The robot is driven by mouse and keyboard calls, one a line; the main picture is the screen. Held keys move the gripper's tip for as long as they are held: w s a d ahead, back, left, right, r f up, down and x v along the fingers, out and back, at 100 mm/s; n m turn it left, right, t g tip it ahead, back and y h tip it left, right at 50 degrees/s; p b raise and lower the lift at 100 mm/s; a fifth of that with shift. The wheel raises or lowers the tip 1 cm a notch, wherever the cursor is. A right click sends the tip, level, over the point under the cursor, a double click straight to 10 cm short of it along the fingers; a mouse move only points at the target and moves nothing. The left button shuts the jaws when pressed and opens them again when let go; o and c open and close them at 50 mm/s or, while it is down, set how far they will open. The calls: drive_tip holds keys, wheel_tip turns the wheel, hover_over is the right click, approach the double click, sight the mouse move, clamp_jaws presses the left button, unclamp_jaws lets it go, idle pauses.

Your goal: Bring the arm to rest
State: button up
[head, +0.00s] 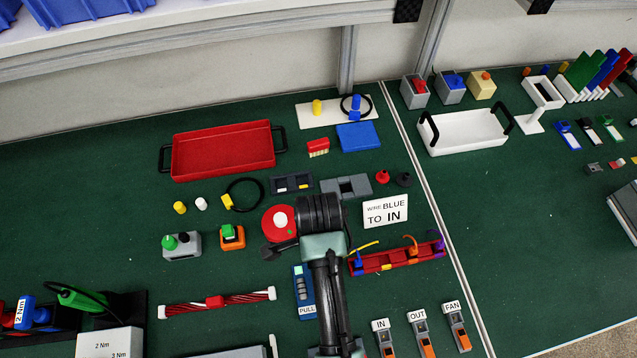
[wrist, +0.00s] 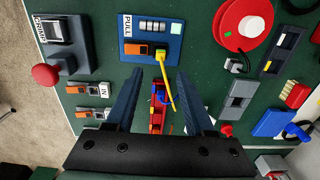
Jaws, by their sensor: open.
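My arm (head: 325,270) reaches up from the bottom of the head view over the green bench, its wrist near the red spool (head: 272,226). My gripper (wrist: 159,75) shows in the wrist view with its two dark blue fingers apart and nothing between them held. The red wire rack (wrist: 157,121) with a yellow wire (wrist: 166,90) lies below, seen through the gap between the fingers. In the head view the fingers are mostly hidden by my wrist, and the arm covers part of the bench near the blue PULL panel (head: 304,286).
The red rack (head: 374,264) and a sign reading "WIRE BLUE TO IN" (head: 386,212) stand right of my arm. IN, OUT and FAN connectors (head: 419,320) lie at front right. A red tray (head: 222,151) and white tray (head: 467,132) stand farther back. Green bench left of the arm has clear patches.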

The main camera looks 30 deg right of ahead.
drive_tip(key=shift+r, duration=2.1)
drive_tip(key=w+r+n+t+h+b, duration=0.25)
drive_tip(key=w+r+n+t, duration=0.45)
drive_tip(key=w+r, duration=0.75)
drive_tip(key=w+a+r+n+t+b, duration=0.1)
drive_tip(key=w+r+n+t, duration=0.15)
drive_tip(key=r, duration=0.35)
drive_tip(key=w+a+r+n+t, duration=0.1)
drive_tip(key=a+r+t, duration=0.15)
drive_tip(key=r, duration=0.35)
drive_tip(key=w+r+n+t+b, duration=0.1)
drive_tip(key=w+r+n+t, duration=0.15)
drive_tip(key=r, duration=0.35)
drive_tip(key=s+a+r+n+t, duration=0.2)
drive_tip(key=s+r+t, duration=0.2)
drive_tip(key=r, duration=0.5)
drive_tip(key=s+a+r+n+t+y+b, duration=0.1)
drive_tip(key=s+a+r+n+t, duration=0.2)
drive_tip(key=s+r, duration=0.3)
drive_tip(key=s+a+r+n+t+y, duration=0.1)
drive_tip(key=s+r+t, duration=0.4)
drive_tip(key=r, duration=0.7)
drive_tip(key=shift+a+n+t+b, duration=0.4)
drive_tip(key=shift+a+n, duration=0.35)
drive_tip(key=shift+n, duration=0.35)
drive_tip(key=shift+y, duration=0.25)
